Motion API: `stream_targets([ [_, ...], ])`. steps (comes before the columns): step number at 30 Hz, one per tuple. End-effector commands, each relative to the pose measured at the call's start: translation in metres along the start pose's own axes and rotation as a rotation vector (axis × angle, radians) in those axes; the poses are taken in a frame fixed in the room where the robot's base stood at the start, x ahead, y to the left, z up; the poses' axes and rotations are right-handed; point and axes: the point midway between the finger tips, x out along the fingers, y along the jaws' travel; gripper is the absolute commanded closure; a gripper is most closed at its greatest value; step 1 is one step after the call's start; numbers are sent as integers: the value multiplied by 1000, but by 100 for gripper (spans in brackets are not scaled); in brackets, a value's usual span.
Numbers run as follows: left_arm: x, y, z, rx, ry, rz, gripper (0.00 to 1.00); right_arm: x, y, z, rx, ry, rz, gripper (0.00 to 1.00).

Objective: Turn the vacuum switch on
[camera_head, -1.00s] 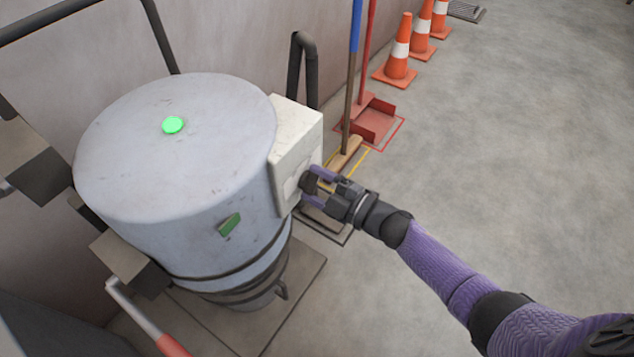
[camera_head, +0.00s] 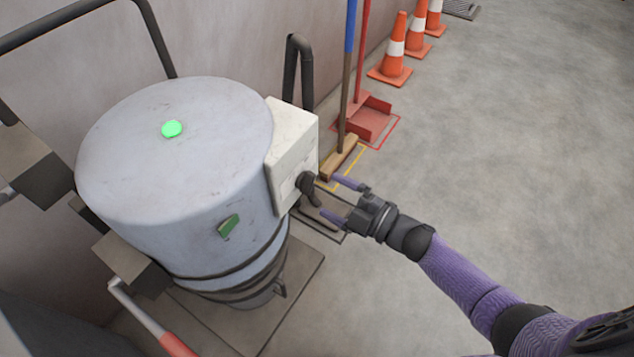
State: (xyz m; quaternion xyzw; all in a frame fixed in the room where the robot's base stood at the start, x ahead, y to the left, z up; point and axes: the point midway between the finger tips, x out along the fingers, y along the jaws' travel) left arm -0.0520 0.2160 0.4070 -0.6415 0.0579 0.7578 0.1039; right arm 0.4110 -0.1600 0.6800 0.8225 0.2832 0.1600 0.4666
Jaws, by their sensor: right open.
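The vacuum is a large grey drum (camera_head: 180,165) at the left, with a lit green lamp (camera_head: 172,129) on its lid. A cream switch box (camera_head: 291,140) is fixed to the drum's right side. A black rotary switch (camera_head: 307,184) sticks out of the box's face, with its handle slanting down to the right. My right gripper (camera_head: 329,196) is open and empty, just right of the switch, with its purple fingers spread apart and pointing toward the box. The switch stands clear at the finger ends; I cannot tell whether they touch it. My left gripper is not in view.
A broom (camera_head: 346,100) and a red dustpan (camera_head: 370,118) stand by the wall behind the box. Several orange cones (camera_head: 394,52) line the wall farther back. A black pipe (camera_head: 291,75) rises behind the drum. The floor at right is clear.

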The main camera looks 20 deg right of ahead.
Motion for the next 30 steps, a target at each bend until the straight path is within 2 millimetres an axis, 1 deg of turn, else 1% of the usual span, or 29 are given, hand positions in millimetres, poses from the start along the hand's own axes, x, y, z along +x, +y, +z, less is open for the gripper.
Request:
stream_targets([
  [1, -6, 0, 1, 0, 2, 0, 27, -12, 2, -2, 1, -2, -2, 0],
  [3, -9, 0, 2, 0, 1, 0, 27, -27, 2, -1, 0, -2, -1, 0],
  [7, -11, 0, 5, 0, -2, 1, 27, -44, 1, 0, 1, -1, 0, 0],
  [10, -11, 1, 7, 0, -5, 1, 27, -47, 0, 0, 0, 0, 0, 0],
  [20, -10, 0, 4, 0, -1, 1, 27, -46, 0, 0, 1, 0, 1, 0],
  [22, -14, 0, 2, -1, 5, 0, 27, -49, -3, 2, 25, -32, -3, 0],
  [23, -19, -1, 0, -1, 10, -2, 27, -54, -7, 6, 60, -80, -9, 0],
  [25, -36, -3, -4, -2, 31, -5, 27, -77, -32, 20, 204, -280, -40, 0],
  [26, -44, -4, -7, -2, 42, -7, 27, -93, -49, 26, 286, -396, -63, 0],
  [27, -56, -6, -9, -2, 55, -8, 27, -121, -76, 30, 401, -563, -101, 0],
  [28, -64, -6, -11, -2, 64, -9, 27, -144, -98, 30, 485, -687, -133, 0],
  [29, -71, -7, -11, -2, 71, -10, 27, -168, -120, 26, 565, -806, -166, 0],
  [30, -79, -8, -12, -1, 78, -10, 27, -201, -148, 17, 661, -956, -212, 0],
])
